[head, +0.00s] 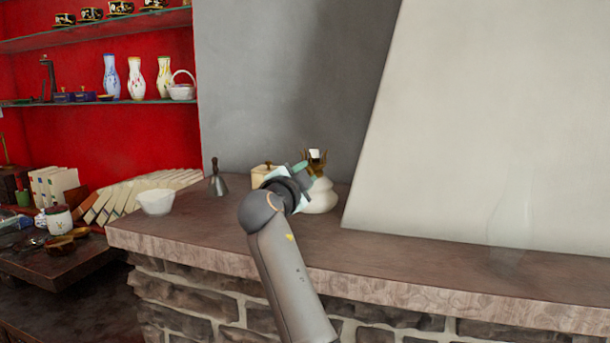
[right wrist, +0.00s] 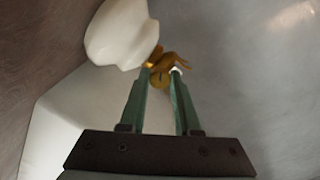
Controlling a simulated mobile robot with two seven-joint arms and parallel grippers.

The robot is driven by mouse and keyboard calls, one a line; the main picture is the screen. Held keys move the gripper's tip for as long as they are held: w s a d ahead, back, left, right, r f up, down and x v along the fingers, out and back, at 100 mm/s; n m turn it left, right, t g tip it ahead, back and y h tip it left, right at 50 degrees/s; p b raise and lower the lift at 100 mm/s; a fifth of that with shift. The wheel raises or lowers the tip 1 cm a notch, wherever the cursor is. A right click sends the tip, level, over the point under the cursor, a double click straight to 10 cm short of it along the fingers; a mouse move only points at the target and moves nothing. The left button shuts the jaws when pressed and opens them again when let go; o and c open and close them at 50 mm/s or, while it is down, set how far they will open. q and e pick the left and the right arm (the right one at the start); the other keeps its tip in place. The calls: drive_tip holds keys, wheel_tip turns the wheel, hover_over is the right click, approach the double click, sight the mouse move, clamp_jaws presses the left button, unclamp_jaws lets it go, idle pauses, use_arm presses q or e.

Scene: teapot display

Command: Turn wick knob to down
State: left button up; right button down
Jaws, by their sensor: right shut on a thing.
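A small oil lamp with a white rounded base (head: 318,197) and a brass burner (head: 317,163) stands on the stone ledge. In the right wrist view, its white base (right wrist: 122,35) is at the upper left and its brass burner (right wrist: 172,60) is beside it. My right gripper (head: 304,168) reaches the burner from the left. In the right wrist view, the green fingertips of my right gripper (right wrist: 161,72) are close together around the small brass wick knob (right wrist: 158,79), shut on it. The knob's exact angle cannot be told. My left gripper is not in view.
On the ledge (head: 420,270), a cream box (head: 262,175), a grey bell (head: 217,183) and a white bowl (head: 156,202) stand left of the lamp. A pale sloping chimney wall (head: 490,120) rises to the right. Red-backed shelves (head: 130,130) hold vases at the left.

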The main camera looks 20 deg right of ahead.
idle(0.4)
drive_tip(key=c, duration=0.9)
unclamp_jaws()
drive_tip(key=b+v, duration=0.2)
drive_tip(key=v, duration=0.9)
drive_tip(key=shift+s+a+b, duration=0.2)
drive_tip(key=shift+s+b, duration=0.05)
drive_tip(key=shift+b, duration=0.15)
drive_tip(key=shift+s+a, duration=0.25)
drive_tip(key=shift+s, duration=0.05)
drive_tip(key=shift+o, duration=0.4)
